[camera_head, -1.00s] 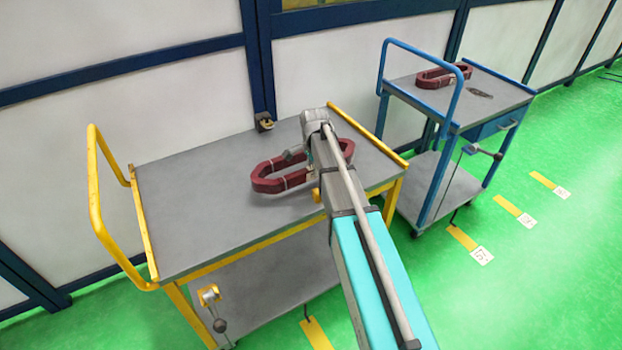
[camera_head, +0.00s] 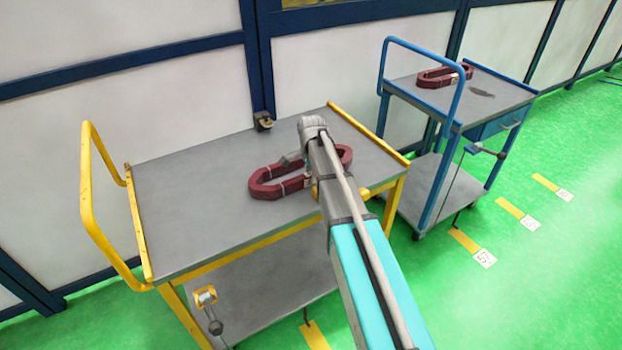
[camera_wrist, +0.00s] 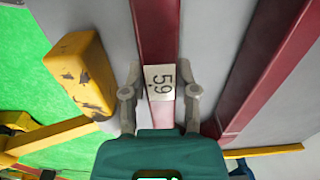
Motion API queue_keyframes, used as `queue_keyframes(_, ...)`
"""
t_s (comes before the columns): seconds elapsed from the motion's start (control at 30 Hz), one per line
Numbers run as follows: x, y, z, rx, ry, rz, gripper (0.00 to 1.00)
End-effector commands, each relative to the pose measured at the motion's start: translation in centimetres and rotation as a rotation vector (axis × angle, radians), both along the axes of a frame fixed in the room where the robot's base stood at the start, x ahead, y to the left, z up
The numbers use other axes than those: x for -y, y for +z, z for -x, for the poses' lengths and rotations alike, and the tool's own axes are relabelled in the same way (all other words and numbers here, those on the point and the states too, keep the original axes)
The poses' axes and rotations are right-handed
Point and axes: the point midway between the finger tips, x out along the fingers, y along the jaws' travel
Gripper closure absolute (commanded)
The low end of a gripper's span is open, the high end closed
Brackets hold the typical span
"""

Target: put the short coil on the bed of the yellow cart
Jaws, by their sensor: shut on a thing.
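A dark red oval coil (camera_head: 267,190) with pale bands is over the right half of the bed of the yellow cart (camera_head: 190,215). In the wrist view, my gripper (camera_wrist: 161,82) is shut across one long side of this coil (camera_wrist: 154,25), with a finger on each side of a white label (camera_wrist: 160,82) that seems to read 59. The coil looks level and very low over the bed; I cannot tell whether it touches. In the head view my arm hides its middle and most of my gripper. A second red coil (camera_head: 432,80) lies on the blue cart.
The left half of the yellow cart's bed is clear. Its yellow handle (camera_head: 88,190) rises at the left. A panelled wall (camera_head: 130,115) stands close behind.

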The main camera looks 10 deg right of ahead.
Motion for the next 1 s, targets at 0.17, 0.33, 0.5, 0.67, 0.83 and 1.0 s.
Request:
queue_keyframes(0.17,-0.01,-0.05,-0.02,0.001,0.0,0.0,1.0)
queue_keyframes(0.33,-0.01,-0.05,-0.02,0.001,0.0,0.0,1.0)
queue_keyframes(0.5,0.0,-0.26,0.0,0.0,0.0,0.0,0.56)
queue_keyframes(0.67,0.01,-0.23,0.0,0.0,0.0,0.0,0.27)
queue_keyframes(0.83,0.02,-0.23,0.0,0.0,0.0,0.0,0.27)
queue_keyframes(1.0,0.06,-0.22,0.01,0.0,-0.001,0.0,0.27)
